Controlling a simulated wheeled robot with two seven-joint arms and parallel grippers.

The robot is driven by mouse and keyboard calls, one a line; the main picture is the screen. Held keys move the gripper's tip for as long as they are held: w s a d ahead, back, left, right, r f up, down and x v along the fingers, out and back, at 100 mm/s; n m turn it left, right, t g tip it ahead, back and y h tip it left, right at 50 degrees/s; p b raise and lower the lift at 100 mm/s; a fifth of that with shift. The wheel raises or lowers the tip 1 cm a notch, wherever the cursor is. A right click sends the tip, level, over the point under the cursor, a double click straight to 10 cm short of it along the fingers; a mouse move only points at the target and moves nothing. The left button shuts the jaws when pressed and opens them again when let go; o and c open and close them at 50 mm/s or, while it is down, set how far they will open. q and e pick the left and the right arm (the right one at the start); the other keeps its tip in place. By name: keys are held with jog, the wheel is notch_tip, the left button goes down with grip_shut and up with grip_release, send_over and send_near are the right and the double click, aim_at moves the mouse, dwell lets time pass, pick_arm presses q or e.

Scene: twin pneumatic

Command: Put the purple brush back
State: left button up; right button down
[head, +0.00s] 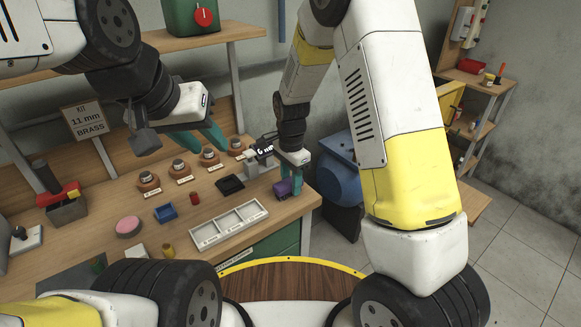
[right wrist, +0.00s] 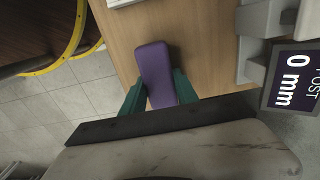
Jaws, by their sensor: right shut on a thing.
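The purple brush (head: 282,188) is near the right end of the workbench in the head view. My right gripper (head: 291,186) is shut on it, with teal fingers on both sides. In the right wrist view the purple block of the brush (right wrist: 154,70) sticks out from between the teal fingers, above the wooden top; its underside is hidden, so I cannot tell whether it touches the bench. My left gripper (head: 199,138) is open and empty above the back of the bench, near the row of copper-coloured holders.
A white three-compartment tray (head: 229,226), a black pad (head: 230,185), a blue block (head: 165,213) and a pink round pad (head: 129,226) lie on the bench. A grey stand with a "0 mm" display (right wrist: 292,80) is close to the brush. The bench's right edge is near.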

jog(key=shift+f, duration=0.1)
jog(key=c, duration=0.9)
grip_release()
notch_tip(320, 180, up, 12)
jog(key=s+d+r+n+t+y, duration=0.2)
jog(key=s+d+r+n, duration=0.2)
jog(key=s+d+r, duration=0.5)
jog(key=s+d+r+n+t, duration=0.1)
jog(key=s+r+n, duration=0.1)
jog(key=s, duration=0.1)
jog(key=s+d+r+n+t, duration=0.1)
jog(key=s+d+r+n, duration=0.1)
jog(key=s+n, duration=0.1)
jog(key=s+d+r+n+t, duration=0.1)
jog(key=s+r+n+t, duration=0.1)
jog(key=s, duration=0.3)
jog(key=shift+s+d+r, duration=0.1)
jog(key=shift+d, duration=0.1)
